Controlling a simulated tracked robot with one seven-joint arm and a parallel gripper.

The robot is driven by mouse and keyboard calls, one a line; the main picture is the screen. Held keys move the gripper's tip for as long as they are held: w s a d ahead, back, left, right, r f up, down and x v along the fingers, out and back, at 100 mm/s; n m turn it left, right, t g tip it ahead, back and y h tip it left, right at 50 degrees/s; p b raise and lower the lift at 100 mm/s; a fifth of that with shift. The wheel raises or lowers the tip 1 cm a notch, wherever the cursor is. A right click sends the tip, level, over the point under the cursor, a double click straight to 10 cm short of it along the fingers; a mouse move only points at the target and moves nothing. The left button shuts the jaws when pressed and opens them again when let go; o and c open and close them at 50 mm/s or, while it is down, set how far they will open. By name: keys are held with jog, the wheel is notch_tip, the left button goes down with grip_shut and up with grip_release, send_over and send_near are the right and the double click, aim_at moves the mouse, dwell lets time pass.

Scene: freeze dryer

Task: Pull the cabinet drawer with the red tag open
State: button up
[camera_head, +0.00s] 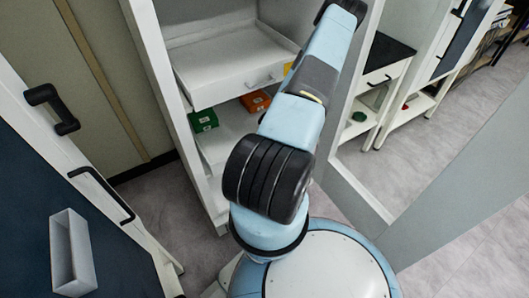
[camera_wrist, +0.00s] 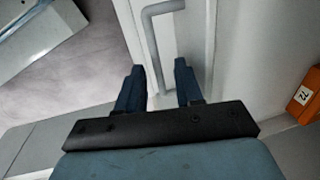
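My gripper (camera_wrist: 159,80) is open in the wrist view, its two dark blue fingers apart. A light grey bar handle (camera_wrist: 154,48) on a white front panel (camera_wrist: 195,28) runs down towards the gap between the fingertips. I cannot tell whether the fingers touch it. An orange-red piece with a white label (camera_wrist: 303,97) is to the right. In the head view, the white cabinet drawer (camera_head: 225,62) has a small handle and a yellow tag (camera_head: 287,68). An orange-red piece (camera_head: 255,101) and a green piece (camera_head: 203,120) are below it. My gripper is out of the head view.
A dark-fronted unit with black handles (camera_head: 100,190) and a pale open tray (camera_head: 75,260) stands at the left. A grey-white upright panel (camera_head: 360,170) is to the right of my arm. Grey floor (camera_head: 185,215) shows between the left unit and the cabinet.

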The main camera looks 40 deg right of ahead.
jog(key=shift+c, duration=0.5)
grip_shut()
jog(key=shift+w+r, duration=0.1)
jog(key=shift+w, duration=0.05)
dwell(0.6)
